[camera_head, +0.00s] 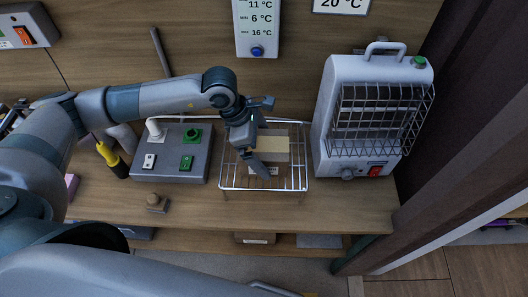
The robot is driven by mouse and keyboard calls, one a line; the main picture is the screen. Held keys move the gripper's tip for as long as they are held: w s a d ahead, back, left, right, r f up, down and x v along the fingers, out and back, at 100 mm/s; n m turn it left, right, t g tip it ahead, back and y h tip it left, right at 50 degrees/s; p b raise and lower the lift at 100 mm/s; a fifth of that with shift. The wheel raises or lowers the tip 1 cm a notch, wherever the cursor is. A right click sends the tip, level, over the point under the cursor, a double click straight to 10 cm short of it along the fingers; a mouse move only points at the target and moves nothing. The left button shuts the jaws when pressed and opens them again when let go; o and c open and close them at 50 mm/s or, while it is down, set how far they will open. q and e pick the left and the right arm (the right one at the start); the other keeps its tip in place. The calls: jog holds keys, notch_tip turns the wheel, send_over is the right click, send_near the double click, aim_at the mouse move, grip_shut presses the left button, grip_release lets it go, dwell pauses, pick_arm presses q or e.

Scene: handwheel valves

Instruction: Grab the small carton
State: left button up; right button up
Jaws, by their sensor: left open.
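The small carton (272,147) is a brown box with a paler tape band on top. It sits on a wire rack (298,184) in the middle of the bench. My left gripper (262,138) is at the carton's left side, with one finger reaching down in front of it and the other pointing back behind. The gripper is open. It partly hides the carton's left end, and I cannot tell whether a finger touches it. My right gripper is not in view.
A white heater (363,68) with a wire guard stands right of the rack. A small brown block (157,203) lies near the bench's front edge. Another brown box (255,238) is on the lower shelf.

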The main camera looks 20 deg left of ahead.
aim_at(267, 144)
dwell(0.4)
pick_arm(q)
jog(key=shift+c, duration=0.3)
jog(key=c, duration=1.2)
jog(key=shift+r+p, duration=0.3)
jog(key=shift+p, duration=0.25)
notch_tip(267, 144, up, 4)
jog(key=b, duration=0.3)
jog(key=shift+f, duration=0.2)
jog(key=s+d+r+b, duration=0.4)
jog(key=s+r, duration=0.3)
jog(key=s, duration=0.3)
jog(key=shift+d, duration=0.9)
